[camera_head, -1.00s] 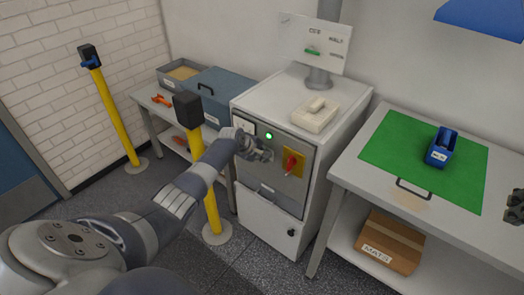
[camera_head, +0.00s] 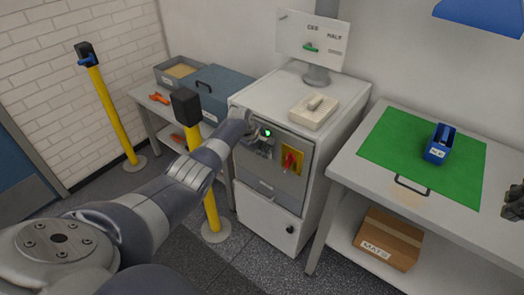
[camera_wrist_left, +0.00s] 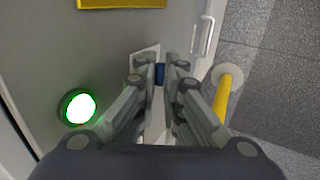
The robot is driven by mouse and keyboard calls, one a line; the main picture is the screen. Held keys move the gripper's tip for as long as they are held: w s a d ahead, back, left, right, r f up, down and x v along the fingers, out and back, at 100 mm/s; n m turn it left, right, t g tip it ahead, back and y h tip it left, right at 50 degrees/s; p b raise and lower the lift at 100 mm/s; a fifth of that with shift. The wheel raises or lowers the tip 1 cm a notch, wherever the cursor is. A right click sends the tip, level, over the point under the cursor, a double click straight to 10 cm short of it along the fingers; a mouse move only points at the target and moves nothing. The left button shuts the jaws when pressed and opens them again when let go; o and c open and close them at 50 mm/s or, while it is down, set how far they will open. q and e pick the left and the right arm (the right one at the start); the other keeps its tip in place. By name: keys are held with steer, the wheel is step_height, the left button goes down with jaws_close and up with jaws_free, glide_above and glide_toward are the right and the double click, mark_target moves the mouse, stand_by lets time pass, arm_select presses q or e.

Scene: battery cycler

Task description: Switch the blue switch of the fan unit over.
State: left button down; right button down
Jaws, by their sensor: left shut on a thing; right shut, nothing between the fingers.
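The blue switch (camera_wrist_left: 160,73) shows in the left wrist view as a small dark blue piece between my left fingertips. It sits on a pale plate (camera_wrist_left: 144,60) on the grey front panel of the white cabinet (camera_head: 272,93). My left gripper (camera_wrist_left: 161,76) is shut on the switch. In the head view my left gripper (camera_head: 264,147) is at the upper left of that panel, and my wrist and fingers hide the switch. Which way the switch is set cannot be told. My right gripper (camera_head: 514,204) is shut and empty at the right edge.
A lit green lamp (camera_wrist_left: 78,107) is beside my left gripper. A red handle on a yellow plate (camera_head: 292,160) is to its right on the panel. A yellow post (camera_head: 211,210) stands close to my left forearm. A table with a green mat (camera_head: 385,150) is at right.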

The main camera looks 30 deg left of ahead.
arm_select(q)
steer(key=c, duration=1.7)
jaws_free()
steer(key=shift+w+r, duration=0.1)
steer(key=shift+r, duration=0.05)
steer(key=shift+v, duration=4)
